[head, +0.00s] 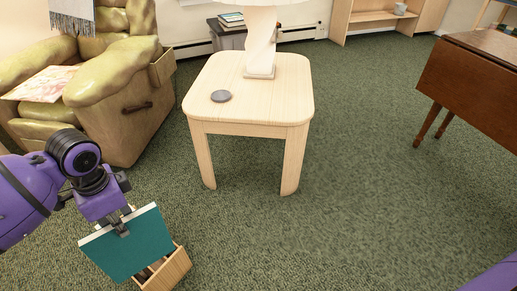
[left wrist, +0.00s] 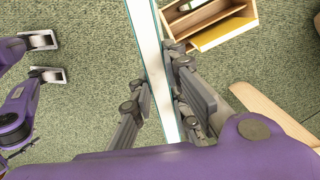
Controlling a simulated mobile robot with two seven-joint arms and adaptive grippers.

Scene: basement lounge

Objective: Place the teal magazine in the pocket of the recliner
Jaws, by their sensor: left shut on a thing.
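The teal magazine (head: 135,245) is held tilted by my left gripper (head: 122,228) at the lower left of the head view. The gripper is shut on its upper edge. In the left wrist view the magazine (left wrist: 152,60) shows edge-on as a pale strip between the fingers (left wrist: 160,100). The green recliner (head: 115,80) stands at the upper left, beyond and above the gripper in the picture. A tan box-like pocket (head: 162,68) is on its side, apart from the magazine; its inside is hidden. My right gripper is out of view.
A wooden box (head: 172,272) stands on the carpet, partly behind the magazine. A brown table (head: 480,75) is at right. Carpet between the tables is clear.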

